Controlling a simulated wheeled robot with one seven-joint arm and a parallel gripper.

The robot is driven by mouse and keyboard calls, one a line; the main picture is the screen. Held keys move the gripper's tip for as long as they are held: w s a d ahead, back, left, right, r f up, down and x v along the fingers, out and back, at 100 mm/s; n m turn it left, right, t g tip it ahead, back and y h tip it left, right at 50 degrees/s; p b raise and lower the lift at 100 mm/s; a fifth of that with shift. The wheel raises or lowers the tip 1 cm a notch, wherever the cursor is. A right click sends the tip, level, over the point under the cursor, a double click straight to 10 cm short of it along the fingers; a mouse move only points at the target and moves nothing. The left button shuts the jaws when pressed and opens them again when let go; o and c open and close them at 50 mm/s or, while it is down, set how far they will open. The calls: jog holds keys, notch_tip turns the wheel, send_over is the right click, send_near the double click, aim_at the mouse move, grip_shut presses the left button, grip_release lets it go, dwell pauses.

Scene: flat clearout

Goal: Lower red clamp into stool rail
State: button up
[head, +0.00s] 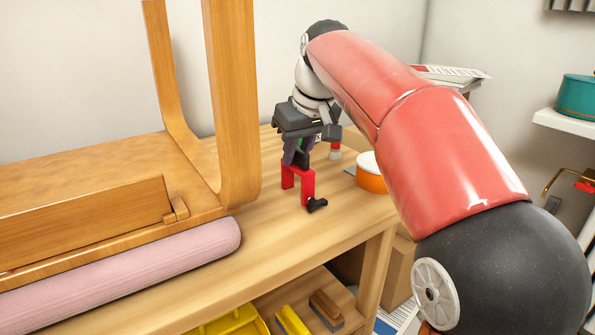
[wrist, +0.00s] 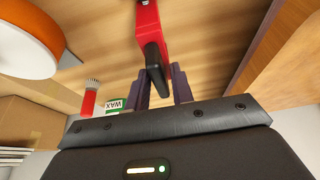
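The red clamp (head: 299,178) has a red C-shaped body and black ends. My gripper (head: 297,152) is shut on its upper part and holds it upright above the wooden workbench, right of the stool. In the wrist view the clamp (wrist: 150,40) lies between the fingers (wrist: 160,88), its black part towards me. The wooden stool (head: 240,110) lies upside down on the bench with its legs up. Its rail (head: 80,228) runs along the seat at the left, apart from the clamp. The clamp's shadowed underside is hard to judge for height.
A green wax tin (wrist: 115,105) shows in the wrist view. Bare bench (head: 270,240) lies in front of the clamp.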

grip_shut()
jog(key=shift+r, duration=0.1)
